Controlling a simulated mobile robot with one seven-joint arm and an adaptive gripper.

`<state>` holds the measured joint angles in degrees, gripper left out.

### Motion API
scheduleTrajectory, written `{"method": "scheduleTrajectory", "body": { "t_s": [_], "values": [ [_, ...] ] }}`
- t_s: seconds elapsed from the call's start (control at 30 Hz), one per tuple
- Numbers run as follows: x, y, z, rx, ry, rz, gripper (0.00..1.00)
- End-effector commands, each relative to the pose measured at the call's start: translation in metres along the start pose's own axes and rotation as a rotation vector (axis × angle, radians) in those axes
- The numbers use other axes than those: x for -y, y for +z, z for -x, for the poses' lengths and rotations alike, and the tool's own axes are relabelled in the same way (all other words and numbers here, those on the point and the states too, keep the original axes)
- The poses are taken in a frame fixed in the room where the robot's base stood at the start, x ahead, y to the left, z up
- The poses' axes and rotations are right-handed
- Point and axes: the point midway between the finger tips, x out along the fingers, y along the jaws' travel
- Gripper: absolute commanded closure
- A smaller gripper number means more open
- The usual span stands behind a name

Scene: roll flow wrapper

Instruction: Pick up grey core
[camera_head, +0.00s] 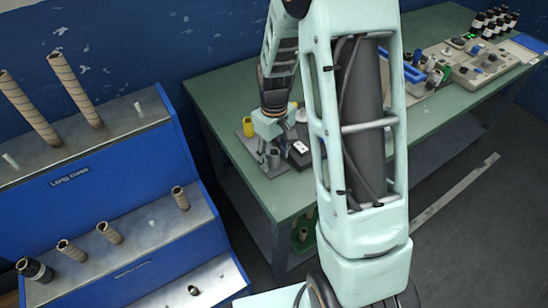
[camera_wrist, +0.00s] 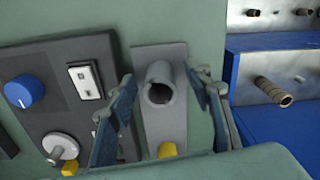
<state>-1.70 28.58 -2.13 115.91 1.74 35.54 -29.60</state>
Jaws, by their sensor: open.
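The grey core (camera_head: 274,160) is a short hollow tube standing on a grey plate (camera_wrist: 164,127) on the green workbench (camera_head: 222,90). In the wrist view the grey core (camera_wrist: 164,95) shows its open end between my two fingers. My gripper (camera_head: 268,146) is over the core; its fingers (camera_wrist: 163,78) are open, one on each side, with a visible gap to the core. Whether the fingertips reach down around it, I cannot tell.
A yellow core (camera_head: 249,127) stands on the same plate, close by. A dark control box with a blue knob (camera_wrist: 22,91) and a white switch (camera_wrist: 84,81) sits beside the plate. A blue rack (camera_head: 125,170) with long and short cores stands to the left.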

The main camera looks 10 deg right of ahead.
Motion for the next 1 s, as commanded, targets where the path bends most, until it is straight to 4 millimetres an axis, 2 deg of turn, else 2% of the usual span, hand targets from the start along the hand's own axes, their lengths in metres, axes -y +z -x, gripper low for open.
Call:
{"method": "scheduleTrajectory", "body": {
  "t_s": [0.07, 0.33, 0.73, 0.87, 0.97, 1.0],
  "values": [
    [0.000, 0.000, 0.000, 0.000, 0.000, 0.000, 0.57],
    [0.000, 0.000, 0.001, 0.000, 0.000, 0.000, 0.87],
    [0.000, -0.001, 0.006, -0.002, 0.001, 0.000, 0.88],
    [-0.001, -0.001, 0.018, -0.004, 0.001, 0.000, 0.88],
    [-0.001, -0.001, 0.036, -0.005, 0.002, -0.001, 0.88],
    [0.006, 0.001, 0.040, -0.004, 0.001, 0.001, 0.88]
  ]
}}
